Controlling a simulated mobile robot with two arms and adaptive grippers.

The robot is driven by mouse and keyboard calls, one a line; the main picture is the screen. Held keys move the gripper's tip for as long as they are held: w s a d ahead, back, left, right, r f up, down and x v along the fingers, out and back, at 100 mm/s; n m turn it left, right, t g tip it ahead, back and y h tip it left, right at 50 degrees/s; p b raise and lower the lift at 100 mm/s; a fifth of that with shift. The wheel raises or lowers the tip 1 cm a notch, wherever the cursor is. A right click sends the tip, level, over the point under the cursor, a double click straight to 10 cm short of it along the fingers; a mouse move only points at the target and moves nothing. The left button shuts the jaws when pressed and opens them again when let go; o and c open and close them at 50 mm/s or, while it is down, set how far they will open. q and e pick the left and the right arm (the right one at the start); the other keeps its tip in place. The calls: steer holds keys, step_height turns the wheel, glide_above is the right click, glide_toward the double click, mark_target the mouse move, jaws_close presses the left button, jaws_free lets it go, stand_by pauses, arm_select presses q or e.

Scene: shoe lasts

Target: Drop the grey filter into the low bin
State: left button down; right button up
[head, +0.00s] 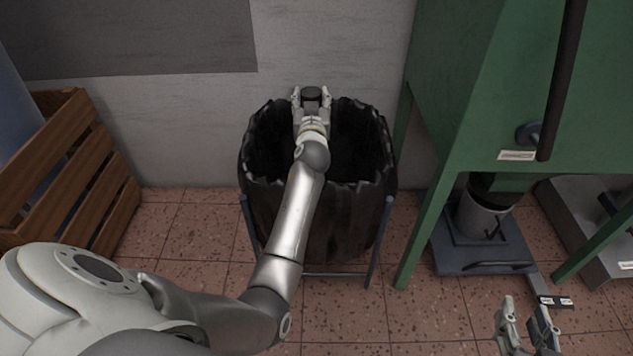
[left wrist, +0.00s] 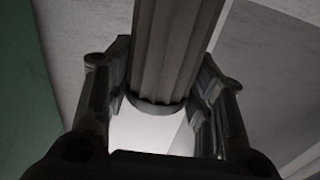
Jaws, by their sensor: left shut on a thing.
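The grey filter (left wrist: 175,50), a ribbed cylinder, sits between the fingers of my left gripper (left wrist: 168,100) in the left wrist view. In the head view the left gripper (head: 312,100) is shut on the filter, whose dark round top (head: 312,92) shows between the fingers. The gripper is over the far side of a black-lined bin (head: 345,225) standing in a blue frame. My left forearm crosses above the bin's opening and hides part of it. My right gripper (head: 527,330) is at the lower right of the head view, its two fingers apart and nothing between them.
A wooden slatted crate (head: 70,180) stands at the left. A green cabinet on legs (head: 450,130) stands at the right, with a bucket (head: 482,218) on a blue platform (head: 485,252) beneath. A grey wall is close behind the bin. Tiled floor is clear around the bin's front.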

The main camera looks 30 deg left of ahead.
stand_by(0.3)
arm_select(q)
steer(key=c, duration=0.6)
jaws_free()
steer(key=shift+s+f, duration=0.1)
steer(key=shift+s, duration=0.05)
steer(key=v, duration=0.7)
steer(key=shift+s+d, duration=0.1)
steer(key=shift+d, duration=0.05)
